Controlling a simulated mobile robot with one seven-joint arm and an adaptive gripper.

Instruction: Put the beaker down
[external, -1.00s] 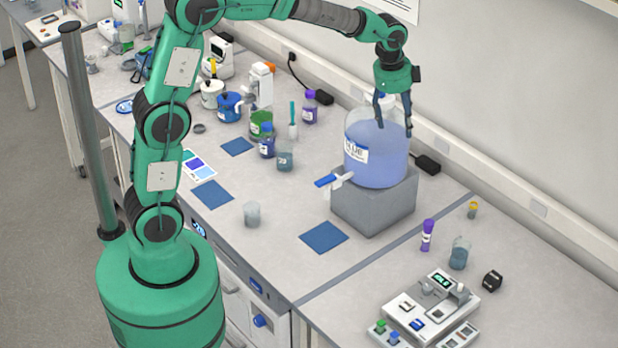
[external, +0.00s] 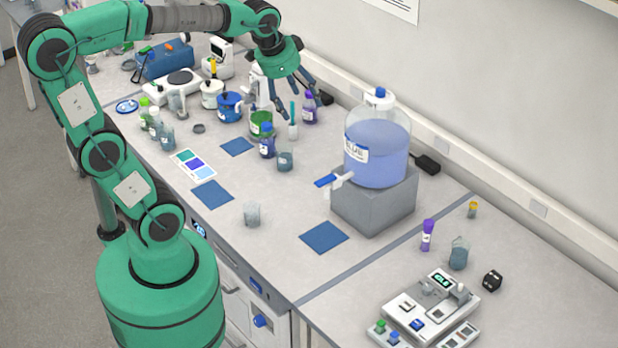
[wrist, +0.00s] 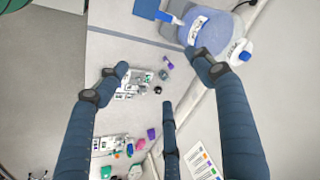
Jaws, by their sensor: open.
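A small clear beaker (external: 252,214) stands upright on the bench between two blue mats in the external view. Another small beaker with bluish liquid (external: 285,161) stands farther back beside the bottles, and a taller beaker-like vessel (external: 459,253) stands at the right. I cannot tell which one the task means. My gripper (external: 299,104) is open and empty, raised above the back bottles. In the wrist view its dark blue fingers are spread with nothing between them.
A large jug of blue liquid (external: 376,160) with a tap sits on a grey block (external: 375,210). Several bottles and pots, including a blue pot (external: 229,108), crowd the back left. A balance (external: 436,305) stands front right. The bench front around the mats (external: 324,237) is mostly clear.

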